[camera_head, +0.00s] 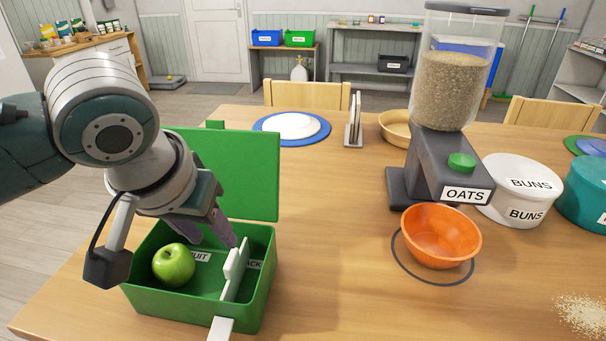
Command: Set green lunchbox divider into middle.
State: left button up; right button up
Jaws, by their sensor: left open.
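The green lunchbox (190,306) stands open at the table's front left, its lid (236,170) raised at the back. A white divider (234,276) stands inside, right of the box's centre, between a partly hidden label ending in "UIT" and another partly hidden one ending in "ACK". A green apple (173,265) lies in the left part of the box. My left gripper (218,236) is open, fingers pointing down over the box, close to the divider's upper left side. I cannot tell whether a finger touches the divider. My right gripper is not in view.
An oats dispenser (425,160) stands right of centre with an orange bowl (440,236) in front. White (515,190) and teal (585,190) tubs stand at the right. A plate (293,125) and a small upright rack (354,122) are behind. The table between lunchbox and bowl is clear.

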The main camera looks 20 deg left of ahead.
aim_at(231, 258)
pick_arm(q)
jog(key=b+x, duration=0.1)
jog(key=x, duration=0.6)
jog(key=shift+d+f+b, duration=0.15)
jog(key=shift+b, duration=0.15)
jog(key=shift+w+f, duration=0.25)
jog(key=shift+f, duration=0.35)
jog(key=shift+c, duration=0.2)
jog(key=shift+c, duration=0.8)
grip_shut()
